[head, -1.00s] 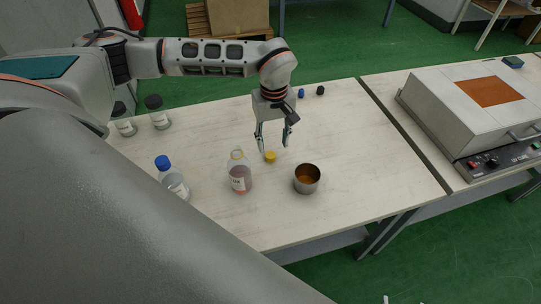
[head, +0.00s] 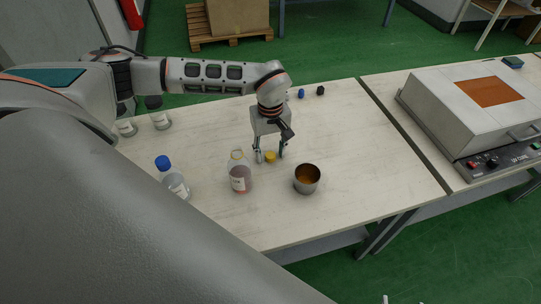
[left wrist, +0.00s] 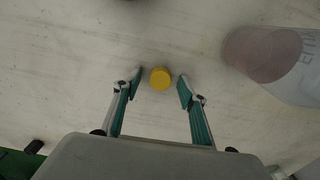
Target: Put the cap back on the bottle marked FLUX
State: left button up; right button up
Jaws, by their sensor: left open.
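A yellow cap (head: 270,157) lies on the light table beside an open bottle of reddish liquid (head: 240,178) with a white label; the label is too small to read surely in the head view. My left gripper (head: 270,156) is open and points down, with its fingers low on either side of the cap. In the left wrist view the cap (left wrist: 160,78) shows between and slightly beyond the fingertips (left wrist: 160,88), apart from both. The bottle (left wrist: 268,52) stands at the upper right there, partly cut off. My right gripper is not in view.
A metal cup with amber contents (head: 307,179) stands right of the bottle. A blue-capped bottle (head: 173,180) stands left, and two dark-capped jars (head: 158,114) farther back. Small blue (head: 301,94) and black caps (head: 320,90) lie behind the gripper.

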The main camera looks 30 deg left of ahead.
aim_at(270, 155)
pick_arm(q)
jog(key=c, duration=0.8)
jog(key=shift+o, duration=0.2)
jog(key=shift+r, duration=0.1)
notch_tip(270, 155, up, 20)
jog(key=shift+p, duration=0.45)
